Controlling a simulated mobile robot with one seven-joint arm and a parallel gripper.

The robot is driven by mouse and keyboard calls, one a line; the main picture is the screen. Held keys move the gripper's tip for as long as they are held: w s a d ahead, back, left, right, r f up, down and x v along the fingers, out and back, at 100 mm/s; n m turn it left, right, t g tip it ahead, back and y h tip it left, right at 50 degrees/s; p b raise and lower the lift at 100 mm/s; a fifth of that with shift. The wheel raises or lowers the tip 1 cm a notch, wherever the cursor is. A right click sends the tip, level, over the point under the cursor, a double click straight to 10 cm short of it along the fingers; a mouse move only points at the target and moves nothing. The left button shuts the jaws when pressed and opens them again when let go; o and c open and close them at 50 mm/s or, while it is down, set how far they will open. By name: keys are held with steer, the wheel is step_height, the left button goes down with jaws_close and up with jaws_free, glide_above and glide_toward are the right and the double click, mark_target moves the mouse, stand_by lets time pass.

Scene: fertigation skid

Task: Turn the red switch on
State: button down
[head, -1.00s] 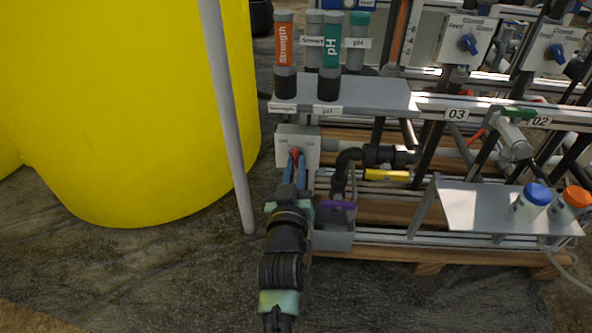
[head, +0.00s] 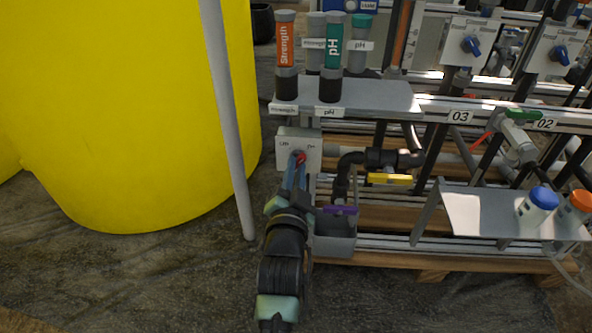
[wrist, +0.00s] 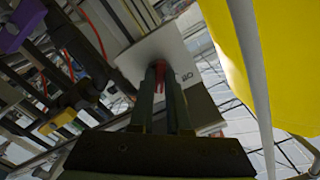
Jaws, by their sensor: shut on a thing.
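The red switch (head: 299,157) is a small red knob on a light grey box with small labels at its upper left and upper right. The box (head: 285,140) is fixed at the left end of the skid, below the shelf. My gripper (head: 295,162) reaches it from below and in front, with its fingers shut on the red switch. In the head view the knob leans to the upper right. The wrist view shows the red switch (wrist: 158,86) between the two fingertips (wrist: 159,78), in front of the box face (wrist: 150,52). The fingers hide part of the knob.
A large yellow tank (head: 120,110) and a grey upright pole (head: 228,120) stand close left of my arm. A purple-handled valve (head: 341,210) and grey bin (head: 335,240) sit just right. Labelled tubes (head: 333,55) stand on the shelf (head: 375,97) above. Open floor lies in front.

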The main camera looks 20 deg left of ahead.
steer(key=shift+m, duration=0.7)
steer(key=c, duration=0.9)
jaws_free()
steer(key=p+v, duration=0.2)
steer(key=v, duration=1.1)
steer(key=shift+r, duration=0.1)
